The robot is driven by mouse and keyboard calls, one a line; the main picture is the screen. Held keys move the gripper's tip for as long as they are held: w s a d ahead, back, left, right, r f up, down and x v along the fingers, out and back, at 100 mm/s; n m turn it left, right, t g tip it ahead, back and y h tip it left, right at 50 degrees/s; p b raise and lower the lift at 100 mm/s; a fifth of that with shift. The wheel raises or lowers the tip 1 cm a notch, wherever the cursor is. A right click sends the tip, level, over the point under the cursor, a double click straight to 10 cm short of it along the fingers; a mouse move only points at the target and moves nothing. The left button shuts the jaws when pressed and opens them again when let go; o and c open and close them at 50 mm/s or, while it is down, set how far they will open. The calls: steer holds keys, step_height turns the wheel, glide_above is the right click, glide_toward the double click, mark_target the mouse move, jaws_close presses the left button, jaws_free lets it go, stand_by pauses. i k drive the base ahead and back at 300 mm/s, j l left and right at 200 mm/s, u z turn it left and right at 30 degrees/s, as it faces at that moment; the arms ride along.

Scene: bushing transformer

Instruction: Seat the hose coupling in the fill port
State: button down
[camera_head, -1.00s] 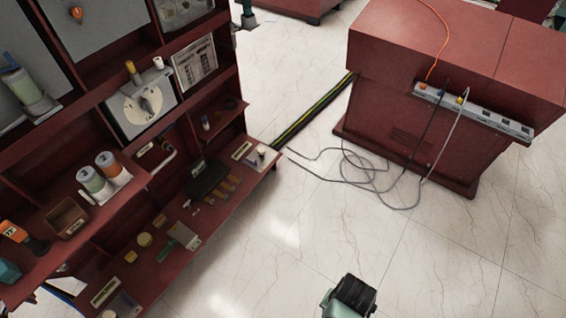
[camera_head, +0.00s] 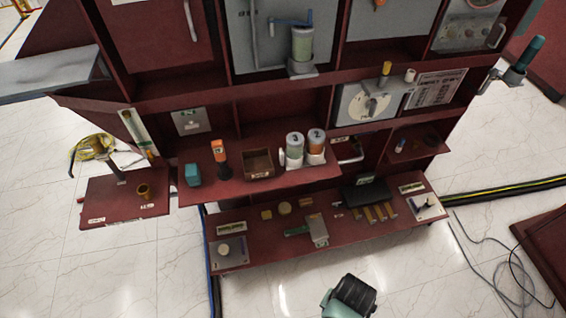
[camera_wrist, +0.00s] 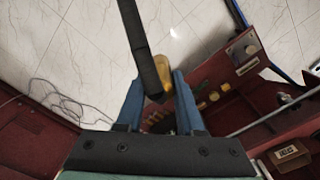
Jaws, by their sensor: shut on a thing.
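In the wrist view my gripper (camera_wrist: 159,94) has its two blue fingers around a dark piece with a brass-yellow end (camera_wrist: 164,72). This looks like the hose coupling, with a black band (camera_wrist: 138,35) running up from it. The jaws hide part of it. I cannot clearly pick out the fill port. A small brass cup (camera_head: 143,191) stands on the low red side shelf (camera_head: 105,208) at the left in the head view; I cannot tell if it is the port. The coupling does not show in the head view.
A red cabinet (camera_head: 290,86) fills the middle, with bottles (camera_head: 294,150), an open box (camera_head: 257,164) and small parts on its shelves. A yellow coil (camera_head: 93,147) is at the left. Cables (camera_head: 490,255) lie on the floor at the right.

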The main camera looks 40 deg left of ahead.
mark_target(119, 197)
steer(key=j+u, duration=0.75)
steer(key=u, duration=0.2)
steer(key=i+j+u, duration=0.15)
steer(key=j+u, duration=0.15)
steer(key=u, duration=0.15)
steer(key=i+j+u, duration=0.15)
steer(key=i+j, duration=0.7)
steer(key=i, duration=0.1)
